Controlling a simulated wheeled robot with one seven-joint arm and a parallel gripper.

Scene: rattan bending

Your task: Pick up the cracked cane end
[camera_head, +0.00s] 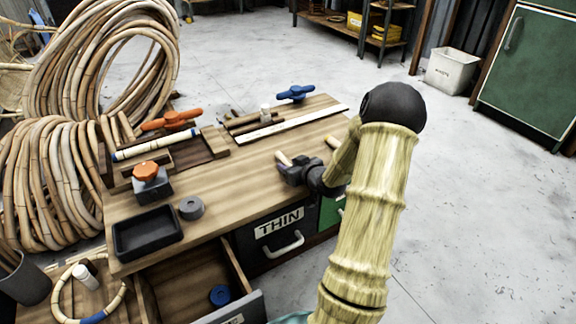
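My gripper (298,172) is low over the right part of the wooden workbench top, dark grey, pointing left. A short pale cane piece (283,158) lies right by its fingertips; I cannot tell whether they touch. Another short pale piece (332,142) lies behind the gripper, close to my arm, which hides part of it. Both are too small to show a crack, so I cannot tell which is the cracked cane end. The gap between the fingers is not clear.
The bench (215,215) carries a black tray (147,233), a grey tape roll (191,208), an orange-knobbed block (147,178), orange and blue (295,93) clamps and a pale ruler (290,125). An open drawer (187,277) juts out in front. Large cane coils stand at left.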

